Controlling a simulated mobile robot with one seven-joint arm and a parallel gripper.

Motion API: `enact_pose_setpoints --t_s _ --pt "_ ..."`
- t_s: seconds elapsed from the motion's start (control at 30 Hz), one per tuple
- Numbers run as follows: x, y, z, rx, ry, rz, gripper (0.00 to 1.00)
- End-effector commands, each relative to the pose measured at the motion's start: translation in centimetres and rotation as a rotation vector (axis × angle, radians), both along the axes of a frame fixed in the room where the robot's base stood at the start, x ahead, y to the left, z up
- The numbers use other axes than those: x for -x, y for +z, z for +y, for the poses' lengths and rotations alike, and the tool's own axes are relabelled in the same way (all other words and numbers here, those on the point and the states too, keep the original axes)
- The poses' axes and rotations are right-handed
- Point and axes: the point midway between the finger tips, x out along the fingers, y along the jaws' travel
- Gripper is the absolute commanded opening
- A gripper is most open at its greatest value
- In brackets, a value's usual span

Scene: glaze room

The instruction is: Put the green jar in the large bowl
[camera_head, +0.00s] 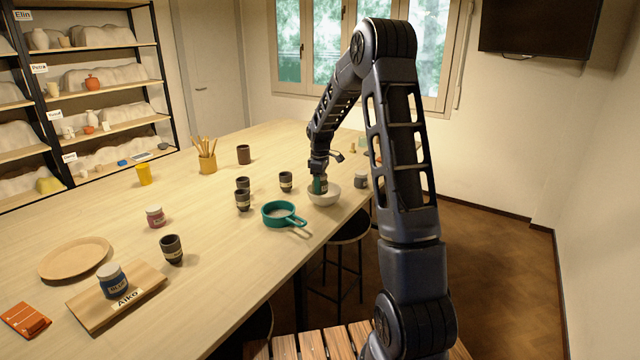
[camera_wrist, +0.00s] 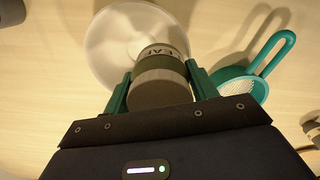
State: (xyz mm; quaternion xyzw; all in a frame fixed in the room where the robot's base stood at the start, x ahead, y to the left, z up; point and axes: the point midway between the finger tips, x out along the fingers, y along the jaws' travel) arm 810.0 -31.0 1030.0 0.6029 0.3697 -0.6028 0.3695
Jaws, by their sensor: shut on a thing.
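My gripper (camera_head: 319,174) is shut on the green jar (camera_head: 320,187), which is upright or nearly so at the large pale bowl (camera_head: 325,199) on the table. In the wrist view my gripper's two green fingers (camera_wrist: 160,84) press on both sides of the jar (camera_wrist: 161,88), which shows a grey top, a green band and a label partly reading "EAF". The bowl (camera_wrist: 108,48) lies beyond it in that view, partly covered by the jar. The jar's base is at or near the bowl's rim; I cannot tell whether it touches the bowl.
A teal strainer (camera_head: 283,214) lies just left of the bowl; its handle points toward the table's front edge. Dark cups (camera_head: 286,181) stand behind and left. A grey jar (camera_head: 361,179) stands right of the bowl. A stool (camera_head: 345,232) is below the table edge.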

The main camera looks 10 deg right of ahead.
Motion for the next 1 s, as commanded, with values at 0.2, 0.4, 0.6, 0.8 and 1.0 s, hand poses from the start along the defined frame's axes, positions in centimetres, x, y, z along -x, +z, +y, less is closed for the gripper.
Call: enact_pose_setpoints --t_s 0.2,0.4,0.6,0.8,1.0 --pt "0.0 0.0 0.0 0.000 0.000 -0.001 0.27" --pt "0.0 -0.5 0.0 0.000 0.000 0.000 0.27" --pt "0.0 -1.0 0.0 0.000 0.000 0.000 0.27" --pt "0.0 -1.2 0.0 0.000 0.000 0.000 0.59" --pt "0.0 -1.2 0.0 0.000 0.000 0.000 0.79"
